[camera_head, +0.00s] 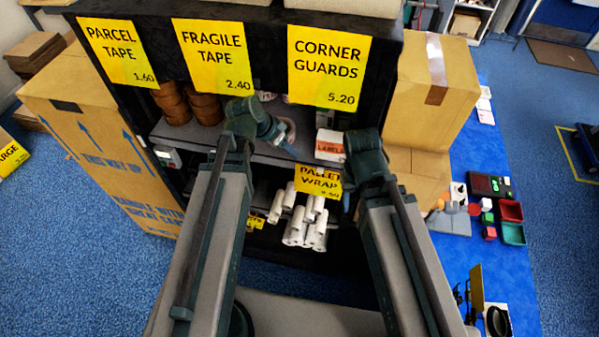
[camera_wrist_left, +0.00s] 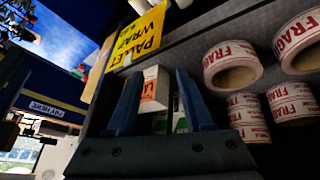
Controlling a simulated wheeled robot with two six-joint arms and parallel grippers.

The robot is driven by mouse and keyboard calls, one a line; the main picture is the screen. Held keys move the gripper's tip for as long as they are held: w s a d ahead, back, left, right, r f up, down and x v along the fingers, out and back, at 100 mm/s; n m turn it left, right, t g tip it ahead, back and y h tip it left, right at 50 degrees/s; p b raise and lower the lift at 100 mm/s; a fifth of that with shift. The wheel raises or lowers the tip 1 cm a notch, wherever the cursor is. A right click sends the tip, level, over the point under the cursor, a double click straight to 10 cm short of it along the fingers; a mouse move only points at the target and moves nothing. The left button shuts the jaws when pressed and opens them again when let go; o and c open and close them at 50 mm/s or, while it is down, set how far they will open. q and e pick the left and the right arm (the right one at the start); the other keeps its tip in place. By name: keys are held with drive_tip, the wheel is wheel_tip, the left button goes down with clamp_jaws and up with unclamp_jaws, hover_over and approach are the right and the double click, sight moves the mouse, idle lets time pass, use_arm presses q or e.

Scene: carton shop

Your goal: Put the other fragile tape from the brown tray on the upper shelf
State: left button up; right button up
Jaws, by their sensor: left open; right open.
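In the left wrist view several white fragile tape rolls (camera_wrist_left: 232,66) with red lettering sit on the shelf at the right, some in stacks below. My left gripper (camera_wrist_left: 158,100) is open and empty, to the left of these rolls. In the head view my left gripper (camera_head: 288,148) reaches in at the middle shelf, below the fragile tape sign (camera_head: 213,57). A pale roll partly shows behind it. My right gripper (camera_head: 346,203) is mostly hidden by its own wrist, near the pallet wrap sign (camera_head: 318,181). I cannot make out the brown tray in either view.
A labels box (camera_head: 330,145) stands on the middle shelf and shows between my left fingers in the wrist view. Brown tape stacks (camera_head: 205,108) are at the shelf's left. White wrap rolls (camera_head: 305,220) lie below. Large cartons (camera_head: 435,95) flank the dark shelf.

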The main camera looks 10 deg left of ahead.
use_arm(q)
drive_tip(key=s+d+f+n+g+y, duration=0.2)
drive_tip(key=s+d+g+y, duration=0.2)
drive_tip(key=s+d, duration=0.5)
drive_tip(key=s+y, duration=0.1)
drive_tip(key=s, duration=0.2)
drive_tip(key=shift+s+f+n, duration=0.25)
drive_tip(key=shift+s+n, duration=0.1)
drive_tip(key=shift+n, duration=0.05)
wheel_tip(320, 180, down, 17)
drive_tip(key=b, duration=1.7)
drive_tip(key=shift+f, duration=0.15)
